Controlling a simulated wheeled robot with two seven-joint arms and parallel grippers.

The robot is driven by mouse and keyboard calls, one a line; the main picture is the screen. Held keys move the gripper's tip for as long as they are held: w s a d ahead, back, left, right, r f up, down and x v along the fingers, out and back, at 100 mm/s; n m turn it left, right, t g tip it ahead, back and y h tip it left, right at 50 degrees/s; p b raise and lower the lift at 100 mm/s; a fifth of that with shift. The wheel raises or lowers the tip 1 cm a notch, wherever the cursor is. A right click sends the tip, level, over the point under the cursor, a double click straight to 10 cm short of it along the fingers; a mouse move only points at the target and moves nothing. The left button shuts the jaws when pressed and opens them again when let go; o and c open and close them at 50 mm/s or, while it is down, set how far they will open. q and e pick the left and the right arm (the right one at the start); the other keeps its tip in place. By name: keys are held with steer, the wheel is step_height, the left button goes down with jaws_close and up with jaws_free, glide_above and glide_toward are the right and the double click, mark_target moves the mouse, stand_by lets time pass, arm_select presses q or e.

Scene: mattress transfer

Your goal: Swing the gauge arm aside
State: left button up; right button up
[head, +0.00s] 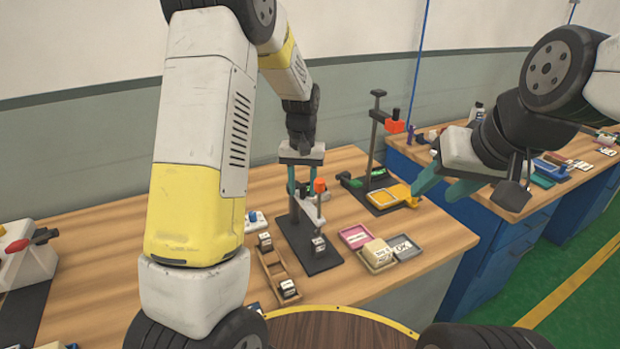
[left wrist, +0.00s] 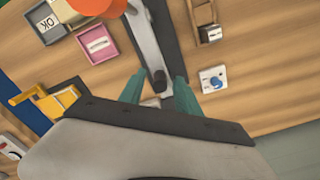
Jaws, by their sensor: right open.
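The gauge arm (head: 308,210) is a grey bar with an orange-red knob (head: 320,186) on a dark base plate (head: 318,262). In the left wrist view the gauge arm (left wrist: 147,40) runs up the picture from a dark pivot, with the orange knob (left wrist: 98,8) at the top edge. My left gripper (head: 304,190) points down over the pivot end. Its teal fingers, also in the left wrist view (left wrist: 160,92), are apart, one on each side of that end, with gaps visible. My right gripper (head: 446,188) is open and empty, right of the yellow tray.
A small labelled block (head: 319,246) stands on the base plate. A wooden rack (head: 270,262) lies to the left. A pink tray (head: 354,237) and a grey OK tray (head: 408,251) lie to the right. A yellow tray (head: 388,196) and a tall dark stand (head: 374,140) are behind.

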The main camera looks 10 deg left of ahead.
arm_select(q)
steer(key=shift+f, duration=0.1)
jaws_close()
stand_by(1.4)
